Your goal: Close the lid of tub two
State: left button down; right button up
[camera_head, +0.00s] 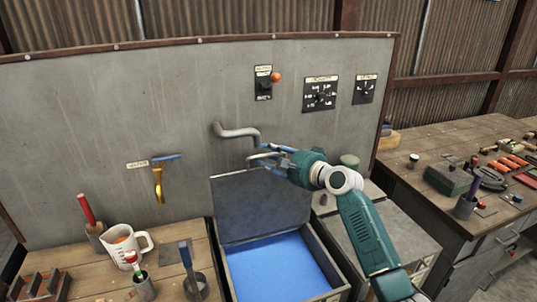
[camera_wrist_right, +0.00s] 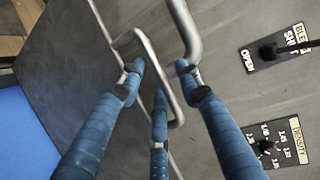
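An open tub (camera_head: 330,254) with a bright blue inside stands at the front of the wall panel. I cannot read a number on it. Its dark grey lid (camera_head: 262,207) stands raised at the back, and it also shows in the right wrist view (camera_wrist_right: 65,75). A metal loop handle (camera_wrist_right: 152,62) sits at the lid's edge. My right gripper (camera_head: 262,157) is at the lid's top edge, beside the handle. In the wrist view its blue fingers (camera_wrist_right: 158,80) are spread around the handle, with gaps between them. My left gripper is not in view.
A bent metal pipe (camera_head: 238,132) juts from the panel (camera_head: 100,110) close above the right gripper. A closed grey-topped box (camera_head: 385,235) stands right of the tub. A workbench (camera_head: 165,258) with a mug (camera_head: 125,243) and tools is at left.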

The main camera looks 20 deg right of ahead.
jog(key=shift+w+a+f, duration=0.1)
jog(key=shift+w, duration=0.1)
grip_shut()
jog(key=shift+f, duration=0.1)
